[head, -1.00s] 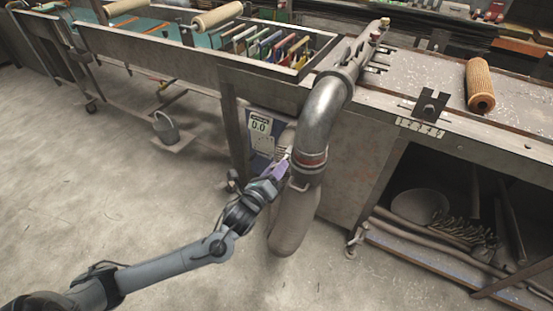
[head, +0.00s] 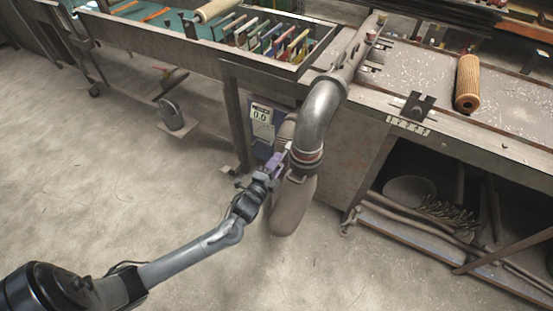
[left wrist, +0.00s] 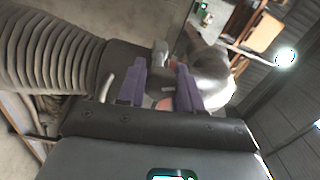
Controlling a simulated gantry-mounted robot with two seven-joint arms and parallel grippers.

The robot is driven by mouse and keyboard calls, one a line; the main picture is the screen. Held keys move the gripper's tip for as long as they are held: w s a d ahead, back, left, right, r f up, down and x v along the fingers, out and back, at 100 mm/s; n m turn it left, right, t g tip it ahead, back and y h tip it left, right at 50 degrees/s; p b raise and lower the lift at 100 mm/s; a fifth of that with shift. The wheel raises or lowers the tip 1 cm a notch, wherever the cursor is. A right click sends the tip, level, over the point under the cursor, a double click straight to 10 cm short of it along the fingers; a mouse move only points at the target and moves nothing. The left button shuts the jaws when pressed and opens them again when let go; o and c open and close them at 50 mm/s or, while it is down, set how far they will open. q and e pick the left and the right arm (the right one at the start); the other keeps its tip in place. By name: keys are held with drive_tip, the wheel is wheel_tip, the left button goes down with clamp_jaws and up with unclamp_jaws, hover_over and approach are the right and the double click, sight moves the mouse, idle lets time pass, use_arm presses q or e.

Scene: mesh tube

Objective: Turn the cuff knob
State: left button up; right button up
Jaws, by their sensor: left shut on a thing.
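A bent grey metal pipe (head: 320,112) comes down from the bench to a cuff with a reddish band (head: 306,156). My left gripper (head: 284,160) is at the left side of this cuff. In the left wrist view its purple fingers (left wrist: 161,80) stand on either side of a small grey piece, apparently the cuff knob (left wrist: 160,53), and are shut on it. The knob is too small and too covered by the fingers in the head view to tell its angle. A ribbed hose (left wrist: 50,55) joins the cuff on the left in the wrist view. My right gripper is not in view.
A grey bag-like hose end (head: 292,207) hangs below the cuff. A small display box (head: 261,115) is behind my gripper. The bench (head: 345,150) is close on the right, with a mesh roll (head: 467,84) on top.

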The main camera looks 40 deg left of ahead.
use_arm(q)
drive_tip(key=n+p, duration=0.2)
drive_tip(key=n, duration=0.1)
drive_tip(key=shift+r, duration=0.1)
drive_tip(key=shift+n+p, duration=0.35)
drive_tip(key=shift+n, duration=0.65)
drive_tip(key=shift+f+n, duration=0.2)
drive_tip(key=shift+n, duration=0.1)
drive_tip(key=o, duration=1)
drive_tip(key=shift+a, duration=0.1)
drive_tip(key=shift+o, duration=0.2)
